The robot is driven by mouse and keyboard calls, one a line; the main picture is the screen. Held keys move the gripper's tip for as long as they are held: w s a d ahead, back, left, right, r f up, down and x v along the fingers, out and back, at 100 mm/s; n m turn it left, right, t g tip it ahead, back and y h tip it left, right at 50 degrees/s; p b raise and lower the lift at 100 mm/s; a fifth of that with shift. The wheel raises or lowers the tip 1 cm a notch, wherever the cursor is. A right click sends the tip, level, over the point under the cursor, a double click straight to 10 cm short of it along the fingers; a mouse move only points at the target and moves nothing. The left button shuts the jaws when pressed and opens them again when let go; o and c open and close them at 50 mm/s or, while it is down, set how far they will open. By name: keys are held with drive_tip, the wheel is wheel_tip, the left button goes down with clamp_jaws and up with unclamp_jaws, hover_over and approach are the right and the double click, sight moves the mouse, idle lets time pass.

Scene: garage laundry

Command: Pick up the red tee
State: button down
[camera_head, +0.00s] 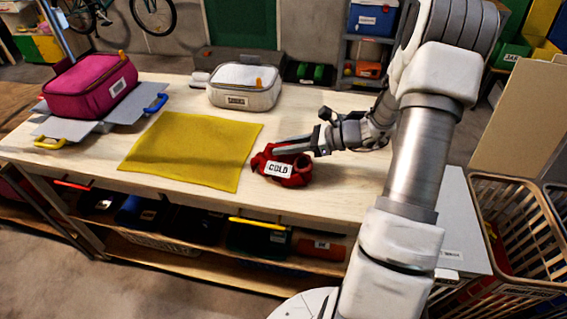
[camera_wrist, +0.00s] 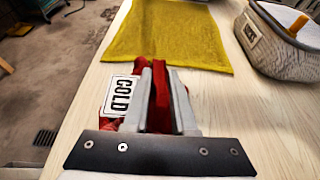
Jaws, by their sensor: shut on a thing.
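The red tee (camera_head: 268,166) is a crumpled red cloth bundle with a white label reading "COLD". It is at the front middle of the wooden table, just right of the yellow cloth. My gripper (camera_head: 279,151) reaches in from the right and is shut on the tee. In the wrist view, red fabric (camera_wrist: 160,100) is pinched between the two fingers (camera_wrist: 161,95), with the label to their left. The tee looks to be on or very close to the tabletop; I cannot tell which.
A flat yellow cloth (camera_head: 190,150) lies left of the tee. A grey-white case (camera_head: 245,95) stands behind it. A magenta case (camera_head: 90,85) sits on a grey board (camera_head: 60,128) at the table's left. Laundry baskets (camera_head: 520,215) stand at the right. Bare tabletop (camera_head: 345,190) is right of the tee.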

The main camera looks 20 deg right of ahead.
drive_tip(key=shift+r, duration=0.15)
idle(0.8)
wheel_tip(320, 180, up, 4)
drive_tip(key=shift+r+p, duration=0.25)
drive_tip(key=shift+p, duration=0.2)
drive_tip(key=w+d+r, duration=0.2)
drive_tip(key=w+r, duration=0.1)
drive_tip(key=w, duration=0.2)
drive_tip(key=w+d+r+p, duration=0.1)
drive_tip(key=w+d+r, duration=0.1)
drive_tip(key=w, duration=0.3)
drive_tip(key=shift+w+d+r, duration=0.2)
drive_tip(key=shift+d+r, duration=0.1)
drive_tip(key=shift+r, duration=0.2)
